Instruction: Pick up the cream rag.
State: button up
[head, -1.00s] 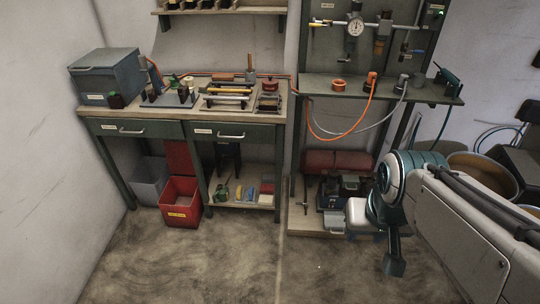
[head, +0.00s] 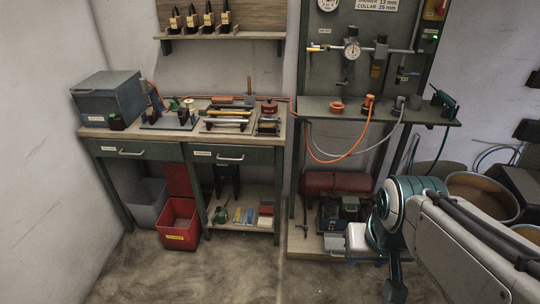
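I cannot make out the cream rag for certain. A small pale patch (head: 265,221) lies beside a red folded item (head: 266,210) at the right end of the workbench's lower shelf (head: 240,227); it is too small to identify. My gripper (head: 395,291) hangs at the lower right, over the floor and well to the right of that shelf. Its fingers are dark and partly at the picture's bottom edge, so I cannot tell whether they are open or shut.
A red bin (head: 178,225) and a grey bin (head: 148,203) stand below. A green test stand (head: 325,112) with hoses stands right. The floor (head: 230,268) in front is clear.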

aim_at(262, 222)
jog(key=k, duration=0.25)
jog(key=u, duration=0.6)
jog(key=i, duration=1.25)
jog(key=z, duration=0.55)
